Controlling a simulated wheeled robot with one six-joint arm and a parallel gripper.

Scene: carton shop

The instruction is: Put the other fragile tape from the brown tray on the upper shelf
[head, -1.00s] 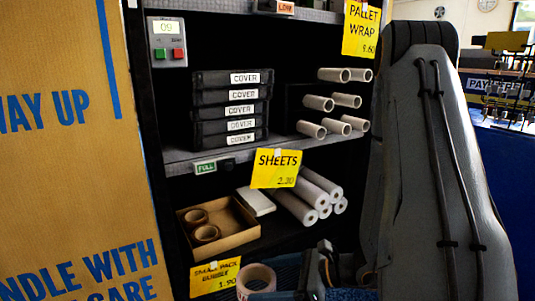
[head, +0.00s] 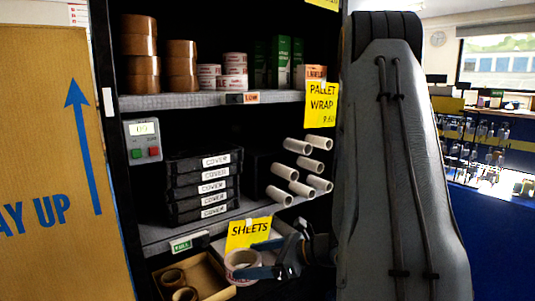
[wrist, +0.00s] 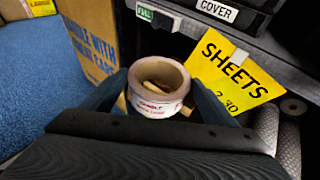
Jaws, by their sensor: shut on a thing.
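My gripper (head: 254,259) is shut on a fragile tape (head: 236,268), a white roll with red print and a tan core. The wrist view also shows this tape (wrist: 158,104) between the two fingers. It is held in front of the lower shelf, near the SHEETS sign. The brown tray (head: 222,291) sits below and behind it, with two brown rolls (head: 172,278) inside; part of the tray is out of frame. The upper shelf (head: 190,101) holds white and red fragile tapes (head: 234,72) in short stacks, near its middle.
Brown tape stacks (head: 139,50) stand left on the upper shelf; green boxes (head: 279,62) and an orange labels box (head: 314,72) stand right. Black COVER boxes (head: 203,186) and white tubes (head: 302,168) fill the middle shelf. A large carton (head: 50,160) stands left.

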